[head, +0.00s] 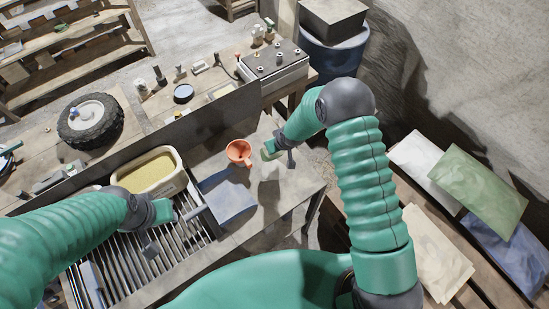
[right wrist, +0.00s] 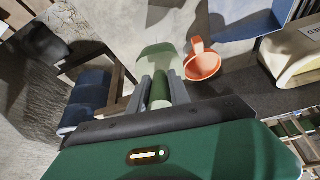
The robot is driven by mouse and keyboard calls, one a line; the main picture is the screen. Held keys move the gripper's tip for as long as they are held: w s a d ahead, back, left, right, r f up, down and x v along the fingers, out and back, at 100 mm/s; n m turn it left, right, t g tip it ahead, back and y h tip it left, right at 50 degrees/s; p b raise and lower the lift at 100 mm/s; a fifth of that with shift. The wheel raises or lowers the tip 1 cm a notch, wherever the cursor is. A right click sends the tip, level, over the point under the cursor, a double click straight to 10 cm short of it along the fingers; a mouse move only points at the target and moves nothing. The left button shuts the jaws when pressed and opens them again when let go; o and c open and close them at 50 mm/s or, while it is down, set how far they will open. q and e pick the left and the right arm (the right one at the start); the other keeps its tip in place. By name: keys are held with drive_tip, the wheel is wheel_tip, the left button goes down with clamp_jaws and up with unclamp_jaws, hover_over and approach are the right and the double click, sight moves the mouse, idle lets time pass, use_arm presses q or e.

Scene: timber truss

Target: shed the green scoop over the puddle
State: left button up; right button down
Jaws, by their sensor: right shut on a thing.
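The green scoop (head: 267,153) is in my right gripper (head: 279,153), above the bench to the right of an orange scoop. In the right wrist view the fingers (right wrist: 161,91) are closed on its green handle, and its pale green bowl (right wrist: 160,58) points away from me. I cannot tell whether the bowl holds anything. No puddle can be made out clearly; a darker patch on the bench below the scoop may be only shadow. My left gripper (head: 172,212) is over the slatted rack, and its jaws are too small to judge.
The orange scoop (head: 239,152) lies on the bench (head: 290,193), also visible in the right wrist view (right wrist: 202,62). A cream tub (head: 183,182) of yellowish grains stands left of a blue sheet (head: 228,196). A low dark board (head: 205,119) runs behind. Bags (head: 480,185) lie at right.

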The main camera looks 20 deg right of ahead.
drive_tip(key=s+d+f+t+y+b, duration=0.2)
drive_tip(key=s+f+t+b, duration=0.9)
drive_tip(key=b, duration=2)
drive_tip(key=shift+s+d+f+t+y, duration=0.15)
drive_tip(key=shift+s+f+t+y, duration=0.25)
drive_tip(key=shift+t, duration=0.5)
wheel_tip(320, 180, up, 6)
drive_tip(key=p, duration=0.5)
drive_tip(key=shift+p, duration=0.3)
